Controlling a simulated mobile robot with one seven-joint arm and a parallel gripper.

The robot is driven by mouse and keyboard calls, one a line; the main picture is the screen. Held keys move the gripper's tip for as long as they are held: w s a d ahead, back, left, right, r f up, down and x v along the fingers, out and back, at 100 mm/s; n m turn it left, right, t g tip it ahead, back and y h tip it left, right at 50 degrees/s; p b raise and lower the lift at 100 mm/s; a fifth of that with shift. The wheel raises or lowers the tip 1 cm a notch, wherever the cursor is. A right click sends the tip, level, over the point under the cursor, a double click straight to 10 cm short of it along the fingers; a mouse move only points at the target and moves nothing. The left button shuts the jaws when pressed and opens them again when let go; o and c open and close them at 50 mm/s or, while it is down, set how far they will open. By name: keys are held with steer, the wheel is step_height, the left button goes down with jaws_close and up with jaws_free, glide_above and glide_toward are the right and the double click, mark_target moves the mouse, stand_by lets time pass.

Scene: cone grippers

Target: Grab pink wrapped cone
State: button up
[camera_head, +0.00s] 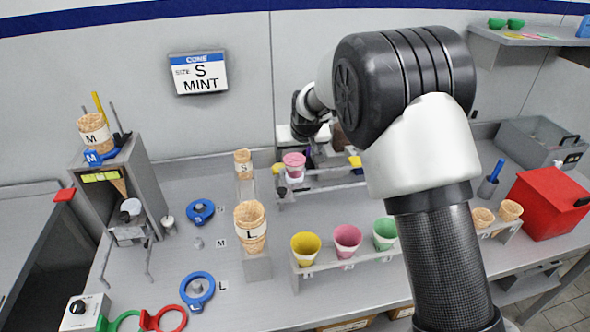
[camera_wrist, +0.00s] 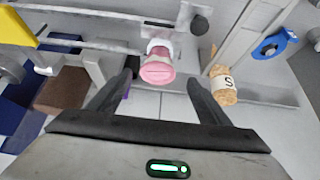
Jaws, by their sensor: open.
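A pink wrapped cone (camera_head: 293,163) stands in a rail holder at the back of the counter. In the wrist view the same pink cone (camera_wrist: 157,71) shows between and beyond the fingertips of my gripper (camera_wrist: 160,80). The gripper is open, its dark fingers on either side with nothing between them, and the cone looks apart from both. In the head view my arm hides most of the gripper. Another pink cone (camera_head: 347,238) stands in the front rack between a yellow cone (camera_head: 305,247) and a green cone (camera_head: 384,233).
A waffle cone marked S (camera_wrist: 223,86) stands just right of the right finger in the wrist view. A taller cone marked L (camera_head: 250,226) stands on a block nearer the front. A red box (camera_head: 548,203) is at the right. A wall sign (camera_head: 199,73) reads S MINT.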

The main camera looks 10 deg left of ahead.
mark_target(295, 162)
steer(key=x, duration=0.3)
steer(key=shift+w+f, duration=0.1)
steer(key=shift+f, duration=0.1)
steer(key=shift+p+x, duration=0.6)
steer(key=shift+x, duration=2.05)
steer(key=shift+d, duration=0.15)
steer(key=shift+c, duration=0.5)
steer(key=c, duration=0.7)
